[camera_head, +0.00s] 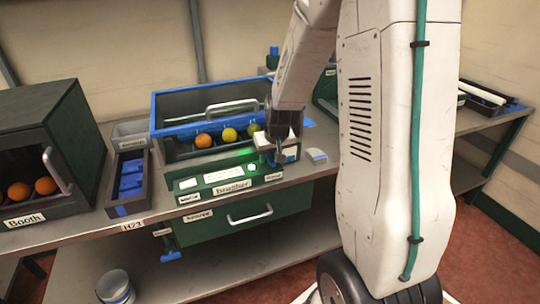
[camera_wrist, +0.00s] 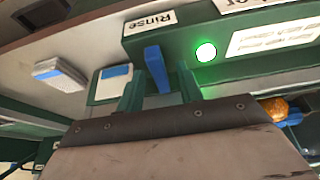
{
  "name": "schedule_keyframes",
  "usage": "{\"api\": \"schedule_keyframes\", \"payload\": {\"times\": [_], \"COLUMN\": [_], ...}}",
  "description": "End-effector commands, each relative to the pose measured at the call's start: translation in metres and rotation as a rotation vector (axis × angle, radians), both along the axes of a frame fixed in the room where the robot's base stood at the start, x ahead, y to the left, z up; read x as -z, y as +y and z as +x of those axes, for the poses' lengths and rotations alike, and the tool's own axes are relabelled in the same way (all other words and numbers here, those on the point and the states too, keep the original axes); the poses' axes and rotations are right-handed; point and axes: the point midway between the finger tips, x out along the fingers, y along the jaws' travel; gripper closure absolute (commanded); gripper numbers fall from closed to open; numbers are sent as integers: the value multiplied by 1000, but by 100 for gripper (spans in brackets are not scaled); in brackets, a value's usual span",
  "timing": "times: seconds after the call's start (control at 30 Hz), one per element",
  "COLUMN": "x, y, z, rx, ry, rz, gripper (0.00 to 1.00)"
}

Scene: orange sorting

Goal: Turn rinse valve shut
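The rinse valve shows in the wrist view as a blue lever (camera_wrist: 157,68) beside the "Rinse" label (camera_wrist: 149,23) on the dark green brusher front. My gripper (camera_wrist: 160,88) has its two fingers apart, one on each side of the lever, with space showing beside it. I cannot tell whether either finger touches the lever. In the head view my gripper (camera_head: 277,158) is at the right end of the brusher (camera_head: 222,190), and it hides most of the valve there.
A green light (camera_head: 251,167) glows on the brusher panel. Oranges (camera_head: 203,141) lie in the brusher. The booth (camera_head: 70,140) stands at left, beside a tray (camera_head: 117,190) of blue pieces. A grey-white block (camera_head: 316,156) lies right of the gripper. A bucket (camera_head: 115,288) stands below.

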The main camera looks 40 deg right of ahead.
Motion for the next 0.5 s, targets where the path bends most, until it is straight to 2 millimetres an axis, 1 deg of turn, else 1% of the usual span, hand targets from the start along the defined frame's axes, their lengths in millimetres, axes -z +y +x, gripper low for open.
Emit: {"api": "schedule_keyframes", "payload": {"times": [0.13,0.17,0.2,0.27,0.3,0.5], "x": [0,0,0,0,0,0], "y": [0,0,0,0,0,0], "z": [0,0,0,0,0,0], "rx": [0,0,0,0,0,1], "ry": [0,0,0,0,0,0], "rz": [0,0,0,0,0,-1], "gripper": [64,69,80,97,100,100]}}
